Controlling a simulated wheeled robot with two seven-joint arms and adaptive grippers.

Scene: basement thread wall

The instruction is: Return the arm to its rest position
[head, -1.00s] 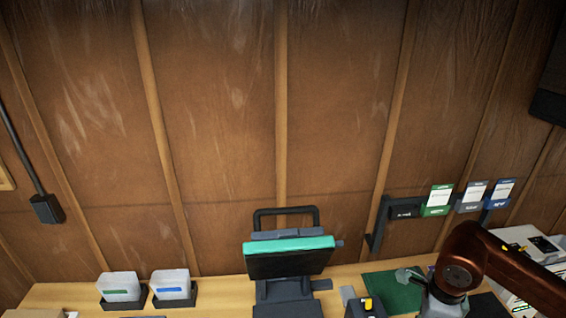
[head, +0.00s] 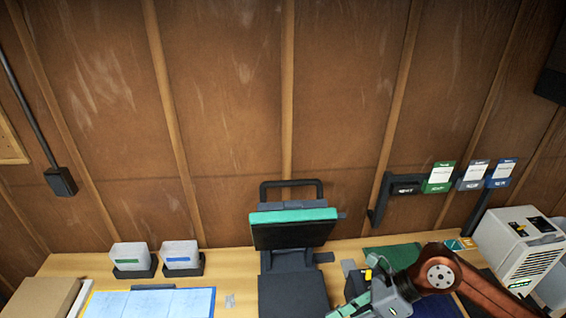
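My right arm comes in from the lower right with orange-brown links and a grey wrist. Its gripper (head: 355,302) is low over the table, just right of a black press-like device (head: 293,237) with a teal edge. The gripper is partly cut by the bottom edge, and its finger gap is not clear. I see nothing held for certain. My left arm and gripper are not in view.
Two clear bins in black holders (head: 130,262) (head: 182,260) stand at left. A blue sheet (head: 150,303) and a cardboard box (head: 40,297) lie in front. A green mat (head: 390,254) and white machine (head: 520,245) are at right. Three cards (head: 440,177) hang on the wall.

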